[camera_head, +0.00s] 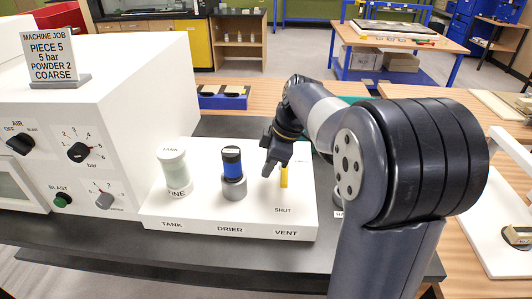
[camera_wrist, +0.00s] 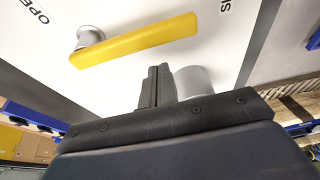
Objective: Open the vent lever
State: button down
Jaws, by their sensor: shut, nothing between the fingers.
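The yellow vent lever (camera_head: 284,177) stands at the right of the white panel, above the words SHUT and VENT. In the wrist view the lever (camera_wrist: 135,40) is a long bar on a grey round hub (camera_wrist: 88,37). Its free end points toward the partly cut-off SHUT label; the OPEN label is near the hub end. My gripper (camera_head: 270,170) is beside the lever in the head view, covering part of the panel behind it. In the wrist view the shut, empty fingers (camera_wrist: 155,85) are just below the bar; I cannot tell whether they touch it.
A drier (camera_head: 233,176) with a blue band and a tank jar (camera_head: 174,173) stand left of the lever. A grey round post (camera_wrist: 193,82) is close to the fingers in the wrist view. The white machine (camera_head: 110,110) with knobs stands further left.

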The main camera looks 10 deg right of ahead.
jog(key=shift+s+d, duration=0.2)
jog(key=shift+d, duration=0.35)
jog(key=shift+s+d, duration=0.2)
jog(key=shift+d, duration=0.35)
